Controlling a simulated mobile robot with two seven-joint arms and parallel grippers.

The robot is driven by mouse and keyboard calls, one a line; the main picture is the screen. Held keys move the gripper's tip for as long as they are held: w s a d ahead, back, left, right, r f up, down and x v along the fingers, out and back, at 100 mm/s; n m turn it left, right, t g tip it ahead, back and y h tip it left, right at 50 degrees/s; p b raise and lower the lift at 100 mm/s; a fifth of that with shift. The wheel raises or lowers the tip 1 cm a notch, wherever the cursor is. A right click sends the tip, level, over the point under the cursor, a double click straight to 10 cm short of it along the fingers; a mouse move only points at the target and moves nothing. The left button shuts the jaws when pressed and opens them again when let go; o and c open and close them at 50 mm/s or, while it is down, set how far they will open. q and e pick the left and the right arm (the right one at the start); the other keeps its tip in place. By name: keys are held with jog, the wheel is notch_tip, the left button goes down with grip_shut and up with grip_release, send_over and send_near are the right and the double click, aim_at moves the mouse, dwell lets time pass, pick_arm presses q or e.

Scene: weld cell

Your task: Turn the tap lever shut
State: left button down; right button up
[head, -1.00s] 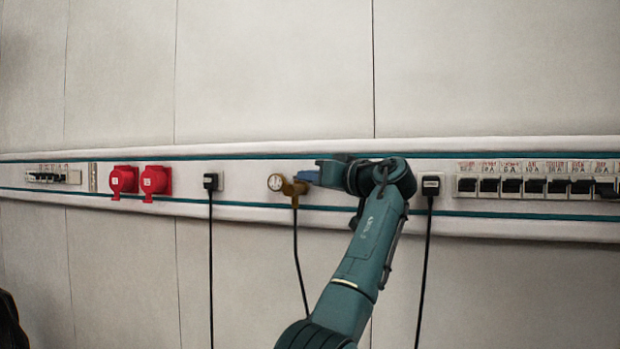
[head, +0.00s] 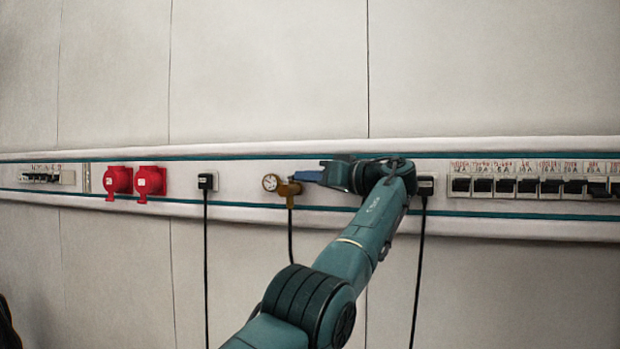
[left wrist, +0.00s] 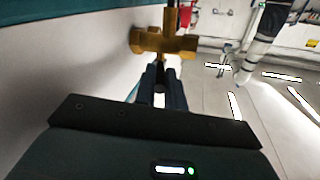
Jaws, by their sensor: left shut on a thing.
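A brass tap (head: 289,188) with a round gauge (head: 270,182) sits on the wall rail, left of my left gripper. In the left wrist view, the brass tap body (left wrist: 165,42) is just beyond the fingertips. My left gripper (head: 318,176) reaches the tap from the right and is shut on the tap lever. Its two dark fingers (left wrist: 161,80) are close together in the left wrist view. The lever is mostly hidden between and behind the fingers, so its exact angle cannot be told. My right gripper is not in view.
Two red sockets (head: 134,181) and a black plug (head: 206,182) with a hanging cable are left of the tap. Another plug (head: 425,186) is close to the right of my left wrist. A row of breakers (head: 530,187) is further right. The wall above is bare.

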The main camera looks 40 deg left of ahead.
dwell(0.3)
pick_arm(q)
jog(key=c, duration=1.5)
grip_release()
